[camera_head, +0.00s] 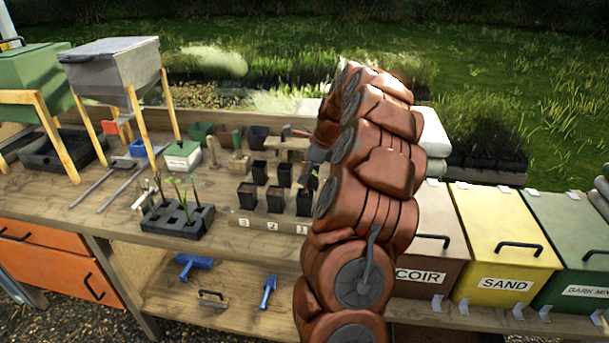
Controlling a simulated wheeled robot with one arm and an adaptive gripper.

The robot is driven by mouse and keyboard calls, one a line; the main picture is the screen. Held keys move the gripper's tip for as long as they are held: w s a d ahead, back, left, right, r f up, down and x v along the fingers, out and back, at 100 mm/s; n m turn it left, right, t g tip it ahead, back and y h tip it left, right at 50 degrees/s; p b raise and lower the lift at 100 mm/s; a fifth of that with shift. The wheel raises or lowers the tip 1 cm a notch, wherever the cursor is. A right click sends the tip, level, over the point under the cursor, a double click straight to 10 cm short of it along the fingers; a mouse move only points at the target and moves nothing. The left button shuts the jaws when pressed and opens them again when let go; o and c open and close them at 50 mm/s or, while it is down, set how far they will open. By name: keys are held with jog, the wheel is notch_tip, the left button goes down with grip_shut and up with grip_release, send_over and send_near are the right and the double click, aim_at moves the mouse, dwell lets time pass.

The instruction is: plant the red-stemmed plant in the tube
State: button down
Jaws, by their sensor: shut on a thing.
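A dark plug tray (198,228) holds several small plants at the left front of the bench. One thin upright seedling (158,187) has a pale, perhaps reddish stem; its colour is too small to be sure. Green-leaved seedlings (183,195) stand beside it. Black square tubes stand in a wooden rack (262,222) marked 3, 2, 1, with the nearest-left tube (247,196) filled with dark mix. My gripper (308,175) is above the right tube (304,203), partly hidden by my arm. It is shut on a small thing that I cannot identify.
More black tubes (259,172) stand behind the front row. Coir, sand (505,255) and dark mix bins line the right. Blue tools (194,264) lie on the lower shelf.

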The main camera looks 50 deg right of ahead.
jog(key=shift+f+b, duration=0.3)
jog(key=shift+f, duration=1)
dwell(2.0)
jog(key=c, duration=1.2)
grip_release()
jog(key=shift+c, duration=0.3)
jog(key=c, duration=0.4)
jog(key=shift+r, duration=0.1)
jog(key=shift+r+p, duration=1.7)
jog(key=shift+r, duration=2.7)
jog(key=shift+a, duration=0.1)
